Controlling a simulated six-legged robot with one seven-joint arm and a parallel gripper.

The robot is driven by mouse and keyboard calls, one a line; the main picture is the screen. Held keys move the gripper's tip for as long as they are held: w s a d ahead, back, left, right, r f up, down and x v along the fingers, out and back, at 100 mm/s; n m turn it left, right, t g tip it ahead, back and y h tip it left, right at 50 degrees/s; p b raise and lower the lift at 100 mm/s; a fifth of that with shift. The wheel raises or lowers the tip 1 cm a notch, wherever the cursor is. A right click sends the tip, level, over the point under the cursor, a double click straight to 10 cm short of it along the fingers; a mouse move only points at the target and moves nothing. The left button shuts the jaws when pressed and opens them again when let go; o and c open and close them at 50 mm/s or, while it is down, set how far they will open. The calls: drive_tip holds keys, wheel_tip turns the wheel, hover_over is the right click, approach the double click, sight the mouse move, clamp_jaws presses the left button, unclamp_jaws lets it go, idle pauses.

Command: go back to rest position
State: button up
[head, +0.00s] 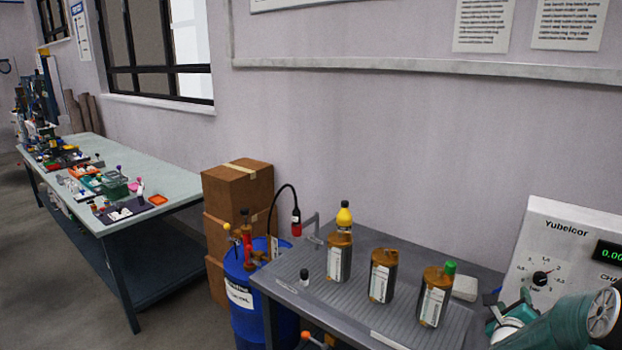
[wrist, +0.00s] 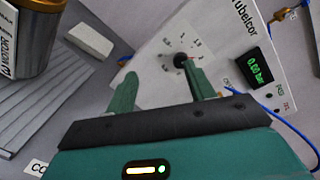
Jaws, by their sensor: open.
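My gripper (wrist: 160,76) is open in the wrist view, its two green fingers apart with nothing between them. Beyond the fingers is the white Yubelcor panel (wrist: 222,28) with a black knob and a display reading 0.00 bar. In the head view my green arm end is at the lower right, in front of the panel (head: 560,225). Three brown-topped cylinders with white labels stand upright on the grey bench: a left one (head: 339,262), a middle one (head: 381,280) and a right one (head: 433,300). One cylinder (wrist: 30,38) also shows at the wrist view's left edge.
A green cap (head: 450,267) shows by the right cylinder. A blue drum (head: 245,300) and cardboard boxes (head: 237,188) stand left. A cluttered table (head: 170,170) is farther left.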

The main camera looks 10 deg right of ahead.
drive_tip(key=w+a+r+n+g+y, duration=0.1)
drive_tip(key=a+r+n+y, duration=0.3)
drive_tip(key=a+n, duration=0.65)
drive_tip(key=w+a+r+n+y, duration=0.25)
drive_tip(key=a+n, duration=0.45)
drive_tip(key=a, duration=0.7)
drive_tip(key=s+a+r+n+g+y, duration=0.3)
drive_tip(key=s+a+n+g+y, duration=0.2)
drive_tip(key=s+a+n, duration=1.1)
drive_tip(key=s+a, duration=0.3)
drive_tip(key=s, duration=0.1)
drive_tip(key=shift+s, duration=0.15)
drive_tip(key=shift+r+y, duration=0.1)
drive_tip(key=shift+y, duration=0.15)
drive_tip(key=c, duration=0.4)
drive_tip(key=shift+d, duration=0.1)
drive_tip(key=shift+d, duration=0.15)
